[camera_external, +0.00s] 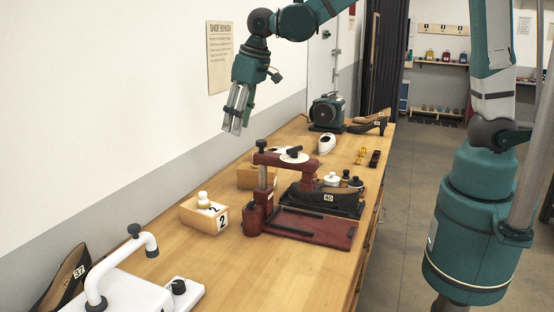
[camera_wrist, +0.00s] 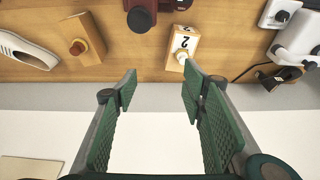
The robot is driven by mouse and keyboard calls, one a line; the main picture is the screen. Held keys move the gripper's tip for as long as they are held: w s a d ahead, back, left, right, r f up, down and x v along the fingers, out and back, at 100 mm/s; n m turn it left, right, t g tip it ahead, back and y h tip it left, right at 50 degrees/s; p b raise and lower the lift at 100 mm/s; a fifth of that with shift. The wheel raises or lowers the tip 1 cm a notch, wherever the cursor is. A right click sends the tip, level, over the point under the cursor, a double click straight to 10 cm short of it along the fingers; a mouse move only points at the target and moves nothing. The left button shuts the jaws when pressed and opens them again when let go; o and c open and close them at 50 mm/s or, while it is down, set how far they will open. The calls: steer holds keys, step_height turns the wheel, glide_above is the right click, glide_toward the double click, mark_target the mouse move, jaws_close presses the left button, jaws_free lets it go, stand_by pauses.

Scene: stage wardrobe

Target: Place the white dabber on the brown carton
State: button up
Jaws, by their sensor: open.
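My gripper (camera_external: 236,122) is open and empty, high above the bench near the wall. In the wrist view its two green fingers (camera_wrist: 159,90) stand apart with nothing between them. A small white, cream-topped piece (camera_external: 203,199), which may be the white dabber, stands at a tan-brown box (camera_external: 190,217) labelled 2; it also shows in the wrist view (camera_wrist: 181,57). A second brown box (camera_external: 245,178) sits farther back, with a brown knob (camera_wrist: 77,47) on it in the wrist view. I cannot tell which box is the carton.
A white machine (camera_external: 120,292) fills the near end. A white shoe (camera_external: 326,144) and dark machine (camera_external: 327,112) are farther back. The wall borders the bench's left side.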

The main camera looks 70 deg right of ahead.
steer(key=s+d+r+t, duration=0.1)
steer(key=s+d+r, duration=0.25)
steer(key=s, duration=0.45)
steer(key=s+d+r+t, duration=0.1)
steer(key=s+d+r, duration=0.1)
steer(key=s+d, duration=0.4)
steer(key=s+d+r+t, duration=0.1)
steer(key=s+d+r, duration=0.2)
steer(key=s, duration=0.6)
steer(key=s+d+f+t, duration=0.1)
steer(key=s+d, duration=0.2)
steer(key=s, duration=0.6)
steer(key=shift+d+f, duration=0.15)
steer(key=shift+f, duration=0.25)
step_height(320, 180, down, 11)
steer(key=b, duration=1.1)
steer(key=shift+f, duration=0.2)
